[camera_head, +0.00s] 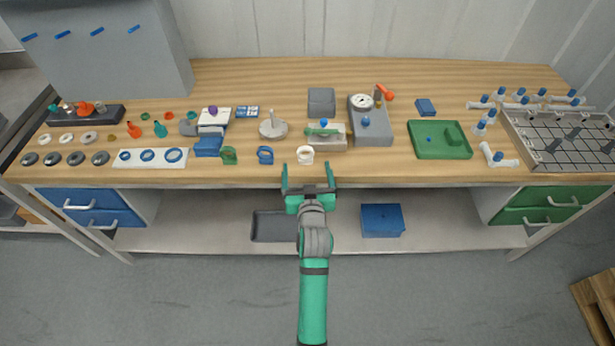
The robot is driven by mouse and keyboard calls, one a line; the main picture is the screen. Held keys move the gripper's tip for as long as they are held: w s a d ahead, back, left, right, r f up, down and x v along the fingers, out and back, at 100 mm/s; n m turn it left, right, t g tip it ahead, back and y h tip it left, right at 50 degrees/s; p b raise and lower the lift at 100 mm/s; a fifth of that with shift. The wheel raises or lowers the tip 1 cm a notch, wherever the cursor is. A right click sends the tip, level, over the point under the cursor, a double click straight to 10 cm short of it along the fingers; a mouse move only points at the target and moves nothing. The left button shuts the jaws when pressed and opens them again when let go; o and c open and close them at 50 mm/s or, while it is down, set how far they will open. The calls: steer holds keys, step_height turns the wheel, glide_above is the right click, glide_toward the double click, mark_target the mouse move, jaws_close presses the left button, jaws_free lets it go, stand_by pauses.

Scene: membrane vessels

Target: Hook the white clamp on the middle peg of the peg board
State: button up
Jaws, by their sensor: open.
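The white clamp (305,155) is a small open ring near the front edge of the wooden bench top. My gripper (308,173) is open, its two green fingers spread just in front of the clamp in the picture. I cannot tell their height relative to it. Nothing shows between the fingers. The grey peg board (110,65) stands upright at the back left, with several blue pegs in a row. An inner blue peg (97,31) is bare, and no clamp hangs on any visible peg.
A blue clamp (265,155) and a green clamp (229,155) stand left of the white one. Rings and small bottles crowd the bench below the peg board. A green tray (440,140) lies right.

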mark_target(306, 160)
steer(key=shift+w+a+f, duration=0.1)
steer(key=shift+w+f, duration=0.15)
steer(key=shift+w, duration=1)
steer(key=shift+w+a+f, duration=0.1)
steer(key=shift+w+f, duration=0.1)
steer(key=shift+w, duration=1.05)
steer(key=c, duration=1.9)
steer(key=shift+r, duration=2.85)
steer(key=shift+c, duration=0.2)
steer(key=shift+d+r, duration=0.1)
steer(key=shift+r, duration=0.05)
steer(key=shift+s, duration=0.1)
